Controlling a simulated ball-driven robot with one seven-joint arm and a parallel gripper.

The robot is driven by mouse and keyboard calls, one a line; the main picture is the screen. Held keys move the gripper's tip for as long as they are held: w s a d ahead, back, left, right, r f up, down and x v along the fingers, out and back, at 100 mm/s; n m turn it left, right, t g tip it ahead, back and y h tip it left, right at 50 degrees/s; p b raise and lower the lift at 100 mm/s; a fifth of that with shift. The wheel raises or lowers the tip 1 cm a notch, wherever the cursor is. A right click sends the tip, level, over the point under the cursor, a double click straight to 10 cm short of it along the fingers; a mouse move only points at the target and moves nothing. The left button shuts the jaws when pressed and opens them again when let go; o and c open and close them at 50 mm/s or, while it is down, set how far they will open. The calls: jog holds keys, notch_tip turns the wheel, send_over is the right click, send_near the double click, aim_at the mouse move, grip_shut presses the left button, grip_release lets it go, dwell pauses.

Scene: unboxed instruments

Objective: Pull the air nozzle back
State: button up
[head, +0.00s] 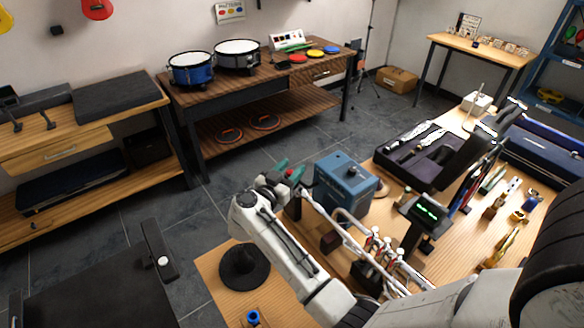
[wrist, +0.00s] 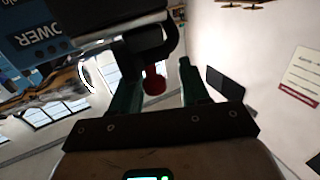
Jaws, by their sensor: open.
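The blue box (head: 345,182) stands on the wooden bench, and its side lettered POWER fills the upper left of the wrist view (wrist: 40,32). A dark curved piece with a red end (wrist: 154,82), which looks like the air nozzle, hangs beside the box in the wrist view. My gripper (head: 289,169) is at the left side of the box, with its green fingers pointing toward it. In the wrist view my gripper (wrist: 158,65) is open, and the red end shows between its two fingers. I cannot tell whether either finger touches it.
White bent pipes (head: 340,225) and small red-and-white fittings (head: 378,240) stand close to my arm. A black open case (head: 425,150) and a display with green digits (head: 426,210) are on the bench to the right. A black round-based object (head: 245,268) sits at the front left.

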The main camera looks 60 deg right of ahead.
jog(key=a+b, duration=0.1)
jog(key=a, duration=0.8)
jog(key=shift+w+a, duration=0.25)
jog(key=shift+w, duration=0.05)
